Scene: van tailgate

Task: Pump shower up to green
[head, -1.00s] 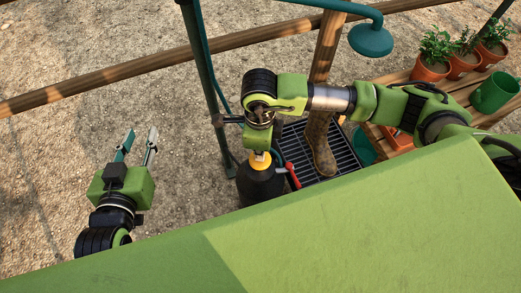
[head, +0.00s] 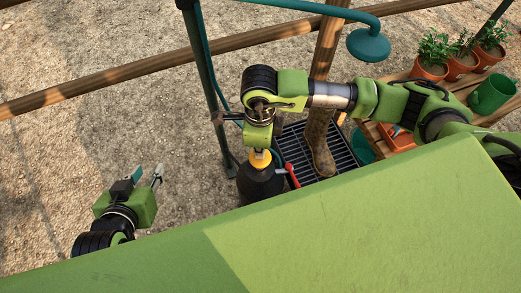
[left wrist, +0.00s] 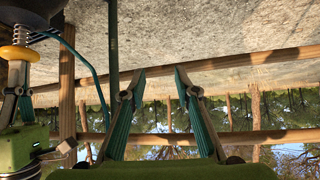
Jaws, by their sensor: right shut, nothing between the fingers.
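The pump shower is a dark tank (head: 260,183) with a yellow collar (head: 260,159) on top, standing below my right gripper in the head view. My right gripper (head: 259,150) points down at the pump top and is shut; its fingertips are mostly hidden. In the left wrist view, the upside-down scene shows the yellow collar (left wrist: 18,53) with a spring beside the right gripper's fingers at the left edge. A red handle (head: 292,176) is beside the tank. My left gripper (head: 148,174) is open and empty, left of the tank. No green mark or gauge is readable.
A teal shower head (head: 368,45) hangs from a post frame (head: 203,85). Gravel around the left gripper is clear.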

